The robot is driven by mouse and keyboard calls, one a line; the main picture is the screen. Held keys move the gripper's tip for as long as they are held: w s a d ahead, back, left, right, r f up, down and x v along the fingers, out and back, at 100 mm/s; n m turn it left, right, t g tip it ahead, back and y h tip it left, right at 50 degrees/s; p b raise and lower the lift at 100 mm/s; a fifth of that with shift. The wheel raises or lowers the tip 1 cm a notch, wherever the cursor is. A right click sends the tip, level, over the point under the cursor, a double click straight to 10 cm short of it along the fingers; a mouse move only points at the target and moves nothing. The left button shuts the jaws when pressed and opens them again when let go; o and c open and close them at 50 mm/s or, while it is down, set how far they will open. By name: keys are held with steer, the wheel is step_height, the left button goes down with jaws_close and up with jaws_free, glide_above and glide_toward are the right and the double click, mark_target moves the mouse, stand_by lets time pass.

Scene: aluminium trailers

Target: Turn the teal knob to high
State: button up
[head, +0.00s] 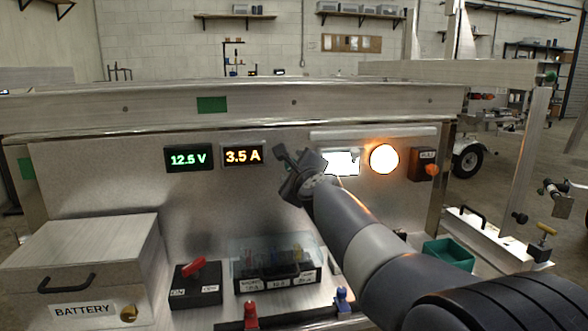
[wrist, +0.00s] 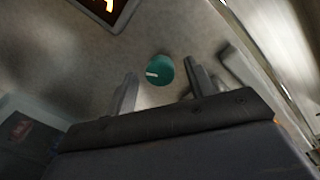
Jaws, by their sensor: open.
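The teal knob (wrist: 160,71) is round, with a white pointer mark towards the left of the wrist picture. It sits on the metal panel (wrist: 90,68). My gripper's fingers (wrist: 161,76) are open, one on each side of the knob in that picture, with visible gaps. I cannot tell how far the fingertips are from the panel. In the head view my gripper (head: 292,158) is in front of the upright panel, right of the 3.5 A display. The knob does not show there; my gripper and arm hide that part of the panel.
A green 12.5 V display (head: 188,158) and an amber 3.5 A display (head: 243,155) are left of my gripper. A lit round lamp (head: 384,159) is to the right. Below are a battery box (head: 80,262), a red-handled switch (head: 195,285) and a clear-covered fuse block (head: 272,282).

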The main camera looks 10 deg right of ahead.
steer(key=s+p, duration=0.1)
steer(key=s, duration=0.9)
steer(key=shift+s+r, duration=0.25)
steer(key=shift+r, duration=0.15)
steer(key=shift+w+d, duration=0.1)
steer(key=shift+w, duration=0.05)
steer(key=w, duration=1)
steer(key=shift+w+f+b, duration=0.3)
steer(key=shift+f+b, duration=0.05)
steer(key=shift+b, duration=0.1)
steer(key=shift+s, duration=0.2)
